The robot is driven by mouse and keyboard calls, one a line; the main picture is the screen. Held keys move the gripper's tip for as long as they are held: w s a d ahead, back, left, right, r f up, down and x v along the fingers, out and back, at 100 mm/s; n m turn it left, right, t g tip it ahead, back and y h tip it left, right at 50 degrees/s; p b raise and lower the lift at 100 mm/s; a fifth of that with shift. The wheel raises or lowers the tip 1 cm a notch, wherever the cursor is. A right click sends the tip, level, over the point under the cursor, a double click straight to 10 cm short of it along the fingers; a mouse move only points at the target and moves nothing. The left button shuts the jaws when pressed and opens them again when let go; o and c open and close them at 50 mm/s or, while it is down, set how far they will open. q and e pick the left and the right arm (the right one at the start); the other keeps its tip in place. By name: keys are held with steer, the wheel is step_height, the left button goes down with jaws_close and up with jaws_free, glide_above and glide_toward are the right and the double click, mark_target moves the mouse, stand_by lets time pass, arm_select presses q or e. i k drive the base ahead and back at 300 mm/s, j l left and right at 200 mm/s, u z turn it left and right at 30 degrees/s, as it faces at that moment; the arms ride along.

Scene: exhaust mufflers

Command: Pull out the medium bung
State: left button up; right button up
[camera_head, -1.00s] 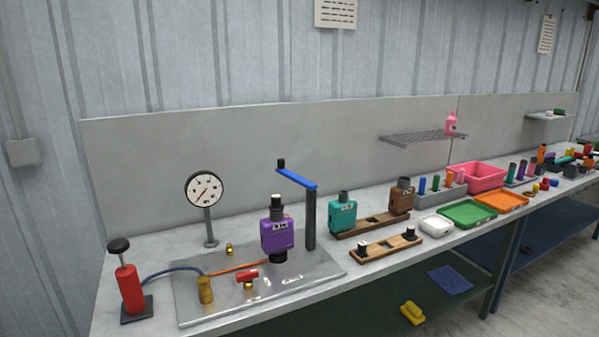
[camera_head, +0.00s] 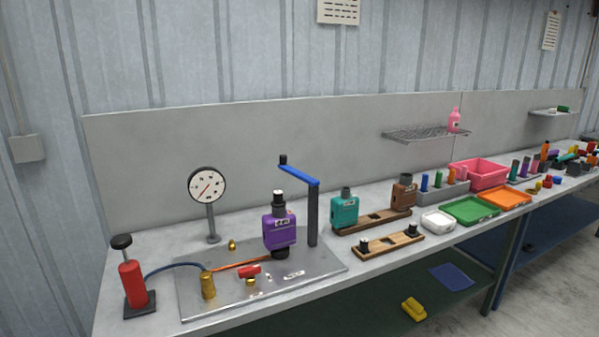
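A purple muffler (camera_head: 280,232) stands on the metal plate (camera_head: 200,306) under a post with a blue arm (camera_head: 298,175). A black bung with a pale top (camera_head: 278,199) sits in its upper neck. A black piece (camera_head: 280,254) is at its lower end. Two more black bungs stand in a wooden rack (camera_head: 375,246): one at the left (camera_head: 362,245) and one at the right (camera_head: 412,230). I cannot tell from size which bung is the medium one. Neither of my grippers is in view.
A red hand pump (camera_head: 132,284), a pressure gauge (camera_head: 207,186) and a brass fitting (camera_head: 208,286) stand at the left. Teal (camera_head: 344,210) and brown (camera_head: 403,195) mufflers stand on a wooden stand behind the rack. White (camera_head: 437,221), green (camera_head: 470,210) and orange (camera_head: 505,197) trays lie to the right.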

mark_target(278, 201)
steer(key=i+l+u, duration=0.25)
steer(key=i, duration=0.25)
steer(key=i+l+u, duration=0.15)
steer(key=i+u, duration=0.15)
steer(key=i, duration=0.2)
steer(key=i+l+u, duration=0.25)
steer(key=i, duration=0.25)
steer(key=l, duration=0.1)
